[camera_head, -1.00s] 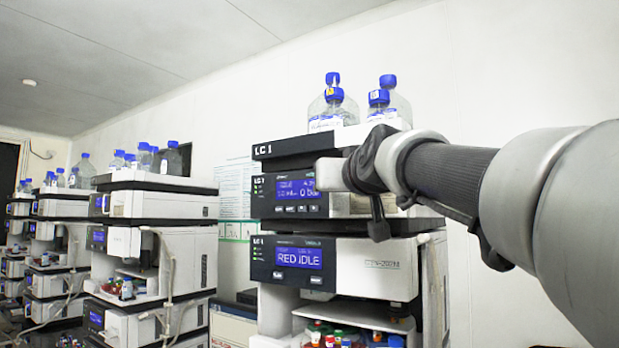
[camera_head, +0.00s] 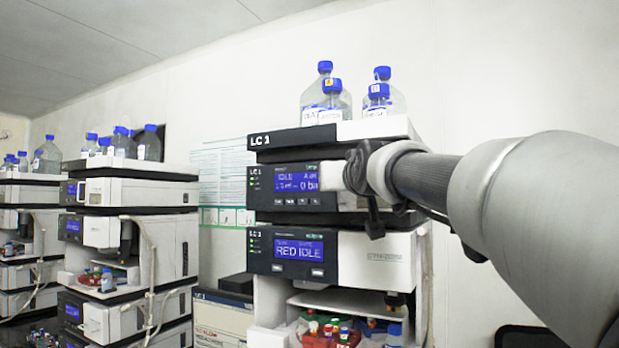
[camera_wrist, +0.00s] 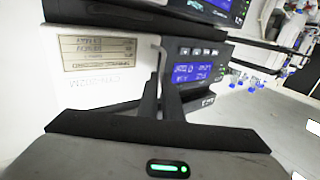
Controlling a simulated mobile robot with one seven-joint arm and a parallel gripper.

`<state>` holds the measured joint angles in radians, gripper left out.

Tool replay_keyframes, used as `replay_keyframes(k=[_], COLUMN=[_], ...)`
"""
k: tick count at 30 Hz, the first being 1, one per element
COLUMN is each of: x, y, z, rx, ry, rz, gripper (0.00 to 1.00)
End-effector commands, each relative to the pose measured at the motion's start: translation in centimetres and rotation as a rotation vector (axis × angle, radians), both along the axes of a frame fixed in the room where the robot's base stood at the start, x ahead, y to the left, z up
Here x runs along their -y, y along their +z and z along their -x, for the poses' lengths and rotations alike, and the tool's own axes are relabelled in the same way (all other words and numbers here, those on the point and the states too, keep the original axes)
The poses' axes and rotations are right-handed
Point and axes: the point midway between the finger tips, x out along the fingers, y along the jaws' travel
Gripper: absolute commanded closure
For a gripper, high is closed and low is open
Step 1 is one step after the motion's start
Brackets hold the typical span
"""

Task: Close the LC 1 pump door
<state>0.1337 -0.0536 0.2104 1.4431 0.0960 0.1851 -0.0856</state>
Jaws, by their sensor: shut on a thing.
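The LC 1 pump (camera_head: 295,186) is the module with the blue "IDLE" display in the head view. Its display also shows, upside down, in the wrist view (camera_wrist: 200,73). The pump door (camera_wrist: 105,65) is the white front panel with a label plate beside that display. My gripper (camera_head: 357,172) is in front of the pump's right half and hides most of the door in the head view. In the wrist view my dark fingers (camera_wrist: 161,95) are shut on the door at its edge near the display. The door's exact angle is hard to tell.
Blue-capped bottles (camera_head: 326,97) stand on top of the stack. Other instrument stacks (camera_head: 135,192) stand to the left. The wall at right is bare.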

Motion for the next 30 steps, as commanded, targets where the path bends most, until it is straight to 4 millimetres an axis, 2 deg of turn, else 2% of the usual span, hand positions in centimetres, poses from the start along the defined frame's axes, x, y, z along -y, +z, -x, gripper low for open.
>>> replay_keyframes(k=[1,18,19,21,30], x=[-1.56,-1.43,-1.43,-1.38,-1.23], y=[0.4,0.4,0.38,0.34,0.1], z=[0.0,-0.26,-0.27,-0.27,-0.29], rx=[0.008,0.009,0.009,0.008,0.003], ry=[0.028,0.031,0.031,0.03,0.028], rz=[-0.003,-0.001,-0.002,-0.001,0.0], gripper=[1.0,1.0,0.9,0.78,0.76])
